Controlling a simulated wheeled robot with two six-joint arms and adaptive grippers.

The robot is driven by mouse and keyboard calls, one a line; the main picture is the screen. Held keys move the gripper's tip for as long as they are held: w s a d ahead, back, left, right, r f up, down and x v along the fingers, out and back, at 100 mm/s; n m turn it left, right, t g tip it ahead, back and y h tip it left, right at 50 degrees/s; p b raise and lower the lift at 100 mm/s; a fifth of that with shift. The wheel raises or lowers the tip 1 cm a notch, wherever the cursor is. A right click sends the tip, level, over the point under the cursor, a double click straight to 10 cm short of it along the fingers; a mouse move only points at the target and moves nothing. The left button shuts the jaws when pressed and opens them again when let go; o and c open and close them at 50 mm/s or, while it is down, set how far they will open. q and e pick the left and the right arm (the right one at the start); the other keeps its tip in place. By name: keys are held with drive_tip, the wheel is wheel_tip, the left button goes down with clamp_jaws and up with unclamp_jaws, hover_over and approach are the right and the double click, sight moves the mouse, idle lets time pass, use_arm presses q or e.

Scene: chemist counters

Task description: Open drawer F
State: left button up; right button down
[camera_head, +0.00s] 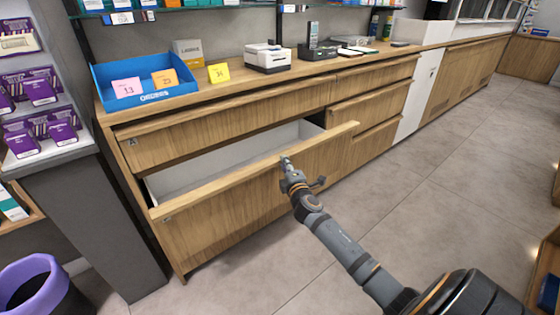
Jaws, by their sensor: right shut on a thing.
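A wide wooden lower drawer (235,204) in the counter stands pulled out, and its white inside (235,155) shows empty where I can see it. A small label (168,218) sits at the left of its front, too small to read, so I cannot confirm it is drawer F. My right gripper (286,163) is at the top edge of this drawer's front, about the middle, and is shut on that edge. The fingertips are small and partly hidden by the gripper body. My left gripper is out of view.
Above it a closed wide drawer (220,126) carries another label. Smaller closed drawers (365,107) are to the right. The counter holds a blue tray (143,98), a yellow card (219,73) and a printer (267,57). A purple-rimmed bin (35,285) stands lower left. The grey floor (440,190) is clear.

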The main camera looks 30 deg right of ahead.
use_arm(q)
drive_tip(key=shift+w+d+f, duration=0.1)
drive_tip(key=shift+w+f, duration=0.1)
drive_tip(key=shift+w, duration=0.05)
use_arm(e)
drive_tip(key=s, duration=0.5)
drive_tip(key=shift+d, duration=0.2)
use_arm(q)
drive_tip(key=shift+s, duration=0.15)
use_arm(e)
drive_tip(key=c, duration=1.3)
unclamp_jaws()
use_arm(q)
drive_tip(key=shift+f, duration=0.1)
